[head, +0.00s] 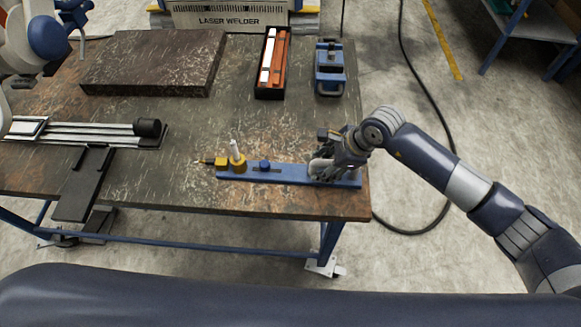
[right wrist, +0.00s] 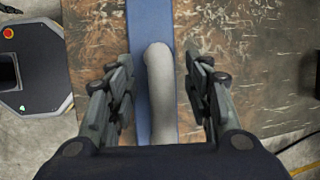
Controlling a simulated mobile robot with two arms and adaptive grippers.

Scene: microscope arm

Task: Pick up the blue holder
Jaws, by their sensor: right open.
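A long blue holder (head: 289,175) lies along the front edge of the table, with yellow, white and blue parts on it. My right gripper (head: 324,166) is over its right end. In the right wrist view, my right gripper (right wrist: 162,68) is open, with a finger on each side of the blue strip of the holder (right wrist: 141,20). A grey rounded part (right wrist: 160,75) stands between the fingers; clear gaps show on both sides. My left gripper is not in view.
The worn table (head: 180,185) also bears a dark slab (head: 150,62), a black tray (head: 270,92) with white and orange bars, a blue clamp-like device (head: 330,70) and a railed fixture (head: 85,134). A white and blue machine arm (head: 48,38) stands at the upper left. The table's middle is clear.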

